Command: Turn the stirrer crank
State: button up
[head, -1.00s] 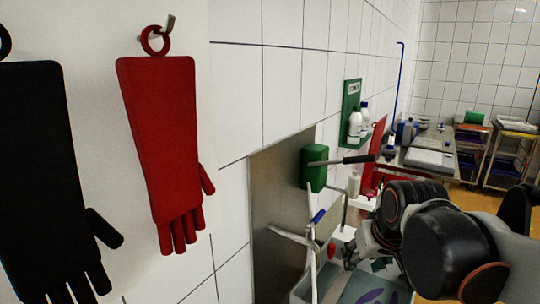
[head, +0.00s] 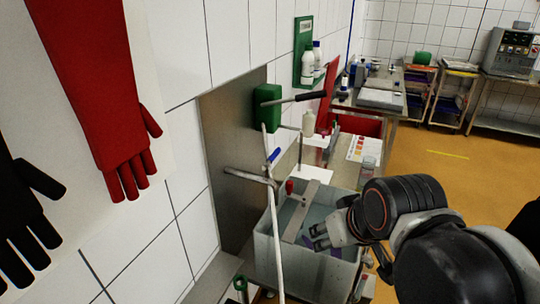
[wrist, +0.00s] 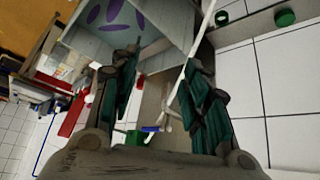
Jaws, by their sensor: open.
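A grey tub (head: 262,262) stands by the wall, with a flat pale bar (head: 300,214) across it. A small red upright grip (head: 290,187) stands near the bar's far end; it looks like the crank handle, though the crank arm is too small to make out. My gripper (head: 320,236) is open and empty over the tub's right part, to the right of and nearer than the red grip, apart from it. In the wrist view my gripper (wrist: 160,85) shows two spread green-padded fingers with nothing between them touching. The tub (wrist: 178,18) is beyond them.
A white pole (head: 271,215) leans in front of the tub's left side. A tap with a blue lever (head: 273,156) and a green box (head: 268,105) with a black-handled rod (head: 310,96) jut from the wall. Orange floor (head: 440,190) is open at right.

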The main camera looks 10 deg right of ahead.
jog(key=w+r+n+g+p, duration=0.1)
jog(key=w+r+n+p, duration=0.1)
jog(key=w+r, duration=0.35)
jog(key=n+g+y+p, duration=0.4)
jog(key=n+p, duration=0.1)
jog(key=n, duration=0.4)
send_over(290, 182)
jog(key=s+d, duration=0.2)
jog(key=d, duration=0.3)
notch_tip(290, 182, down, 8)
jog(key=r, duration=0.1)
jog(key=b+x, duration=0.2)
jog(key=x, duration=1.2)
jog(key=shift+w, duration=0.15)
grip_shut()
